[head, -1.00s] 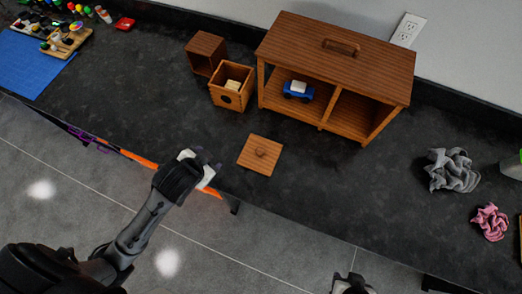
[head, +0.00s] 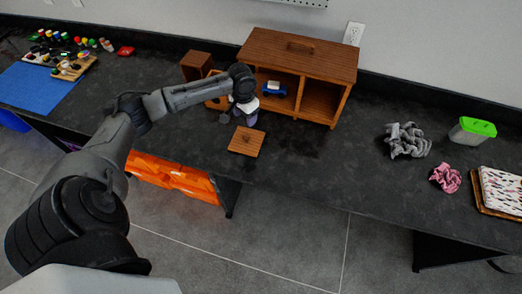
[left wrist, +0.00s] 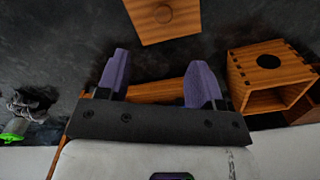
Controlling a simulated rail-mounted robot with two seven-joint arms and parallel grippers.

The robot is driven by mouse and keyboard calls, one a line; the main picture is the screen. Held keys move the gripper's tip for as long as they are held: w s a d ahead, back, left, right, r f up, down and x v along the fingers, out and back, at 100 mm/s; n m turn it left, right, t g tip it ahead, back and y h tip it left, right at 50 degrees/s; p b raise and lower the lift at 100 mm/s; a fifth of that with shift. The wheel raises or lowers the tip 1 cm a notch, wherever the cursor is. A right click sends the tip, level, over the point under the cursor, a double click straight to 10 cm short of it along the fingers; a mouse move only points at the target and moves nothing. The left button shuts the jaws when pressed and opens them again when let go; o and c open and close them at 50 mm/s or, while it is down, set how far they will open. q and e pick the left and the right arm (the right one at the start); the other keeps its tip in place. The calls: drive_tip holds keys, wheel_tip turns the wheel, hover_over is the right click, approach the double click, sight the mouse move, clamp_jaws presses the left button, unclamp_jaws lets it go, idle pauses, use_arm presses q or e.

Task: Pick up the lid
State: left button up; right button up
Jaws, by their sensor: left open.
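The lid (head: 246,142) is a flat square wooden plate with a small round knob. It lies on the dark counter in front of the wooden cabinet. In the left wrist view the lid (left wrist: 165,18) shows at the top edge, beyond the fingertips. My left gripper (head: 243,120) is above the counter just behind the lid, apart from it. Its two purple fingers (left wrist: 158,72) are spread with nothing between them. A small wooden box with a round hole (left wrist: 275,75) stands beside the gripper; my arm partly hides it in the head view. My right gripper is not in view.
The wooden cabinet (head: 300,62) has two open compartments, a blue toy car (head: 273,88) in the left one. Grey cloth (head: 407,140), pink cloth (head: 445,178) and a green-lidded container (head: 473,131) lie right. The counter between lid and cloths is clear.

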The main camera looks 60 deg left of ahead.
use_arm(q)
drive_tip(key=n+b, duration=0.1)
hover_over(247, 136)
wheel_tip(247, 136, down, 7)
drive_tip(key=shift+f, duration=0.15)
drive_tip(key=shift+s+f, duration=0.1)
drive_tip(key=shift+f, duration=0.5)
drive_tip(key=shift+f+b, duration=0.8)
drive_tip(key=shift+f, duration=1.8)
drive_tip(key=shift+c, duration=0.4)
drive_tip(key=c, duration=0.9)
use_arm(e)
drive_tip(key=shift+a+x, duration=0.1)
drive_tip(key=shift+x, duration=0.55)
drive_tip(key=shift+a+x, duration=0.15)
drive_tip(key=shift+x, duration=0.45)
